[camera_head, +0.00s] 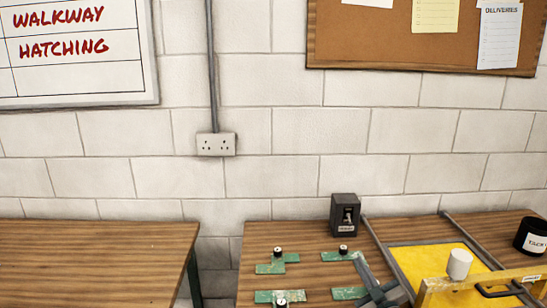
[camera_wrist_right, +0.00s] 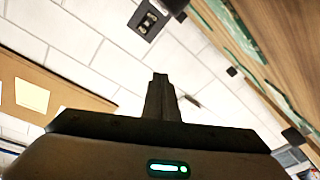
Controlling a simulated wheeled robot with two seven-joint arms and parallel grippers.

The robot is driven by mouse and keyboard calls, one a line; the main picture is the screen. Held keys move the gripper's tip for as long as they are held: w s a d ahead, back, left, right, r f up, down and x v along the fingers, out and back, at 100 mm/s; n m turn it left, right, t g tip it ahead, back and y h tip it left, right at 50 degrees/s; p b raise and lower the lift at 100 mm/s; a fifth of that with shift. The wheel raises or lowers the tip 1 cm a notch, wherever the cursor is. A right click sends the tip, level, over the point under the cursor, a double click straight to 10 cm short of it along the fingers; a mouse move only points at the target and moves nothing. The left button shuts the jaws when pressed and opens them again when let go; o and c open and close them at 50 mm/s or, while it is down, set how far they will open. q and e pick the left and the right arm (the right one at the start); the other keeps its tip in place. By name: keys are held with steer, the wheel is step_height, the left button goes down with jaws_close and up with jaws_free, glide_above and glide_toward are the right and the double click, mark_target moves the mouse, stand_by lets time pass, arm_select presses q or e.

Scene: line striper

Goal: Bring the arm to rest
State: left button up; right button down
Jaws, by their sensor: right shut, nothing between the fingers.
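My right gripper (camera_head: 368,272) shows at the bottom of the head view, over the right table beside the yellow sheet. In the right wrist view its fingers (camera_wrist_right: 160,95) are together with nothing between them. Most of the right arm is outside the head view. My left gripper is not in view.
The right table (camera_head: 310,240) carries several green plates (camera_head: 270,268), some with black knobs, and a dark switch box (camera_head: 345,214) near the wall. A yellow sheet (camera_head: 412,262) lies between grey rails, with a wooden bar (camera_head: 450,288), white cylinder (camera_head: 459,263) and black tin (camera_head: 531,235). The left table (camera_head: 90,255) is bare.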

steer(key=s+d+r+m+t+h, duration=0.1)
steer(key=s+d+m+h, duration=0.65)
steer(key=s, duration=0.35)
steer(key=s+d+f+m+g+h, duration=0.4)
steer(key=s+f+g, duration=0.15)
steer(key=s, duration=0.35)
steer(key=s+a+f+n+g+y, duration=0.1)
steer(key=s+a+f+g+y, duration=0.15)
steer(key=s+f, duration=0.45)
steer(key=s+a+f+g+y, duration=0.1)
steer(key=s+a+f+g, duration=0.15)
steer(key=s+f, duration=0.45)
steer(key=s+a+f+n+g+y, duration=0.1)
steer(key=s+a+n+g+y, duration=0.15)
steer(key=s+a, duration=0.45)
steer(key=s+a+n+g+y, duration=0.1)
steer(key=s+a+g+y, duration=0.15)
steer(key=s, duration=0.75)
step_height(320, 180, down, 32)
steer(key=s+g+b, duration=0.2)
steer(key=s+d+f+g+b, duration=0.1)
steer(key=s+d+f+b, duration=0.1)
steer(key=s+f, duration=1.5)
steer(key=shift+s+d+f+n+h, duration=0.3)
steer(key=shift+d+f+n, duration=0.15)
steer(key=shift+f, duration=0.25)
